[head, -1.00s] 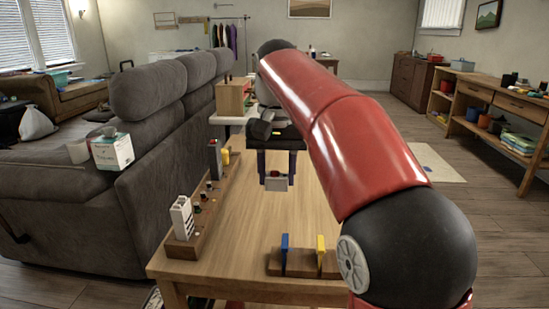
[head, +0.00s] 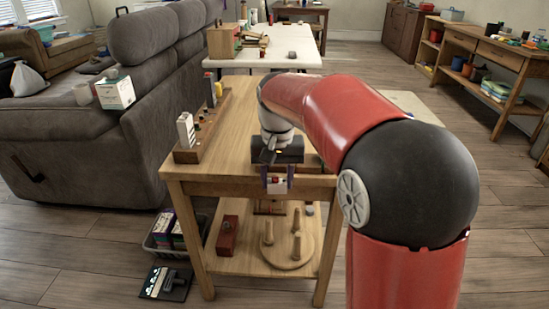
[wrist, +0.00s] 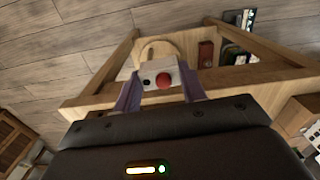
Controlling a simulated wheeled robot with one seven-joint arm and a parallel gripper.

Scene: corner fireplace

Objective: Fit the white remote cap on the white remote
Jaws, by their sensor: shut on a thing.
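My gripper (head: 277,183) is shut on a small white piece (head: 277,187), which looks like the white remote cap. In the wrist view the same piece (wrist: 153,80) shows a red round button and a dark spot, between two purple fingers. The gripper hangs at the near edge of the wooden table, fingers pointing down. The white remote (head: 185,130) stands upright in a long wooden rack (head: 190,155) at the left of the tabletop. It is to the left of my gripper and clearly apart from it.
The table (head: 230,135) has a lower shelf with a red box (head: 227,237) and a round pegged wooden board (head: 270,257). A basket (head: 160,237) stands on the floor at left. A grey sofa (head: 70,140) flanks the table. A grey remote (head: 209,90) stands farther along the rack.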

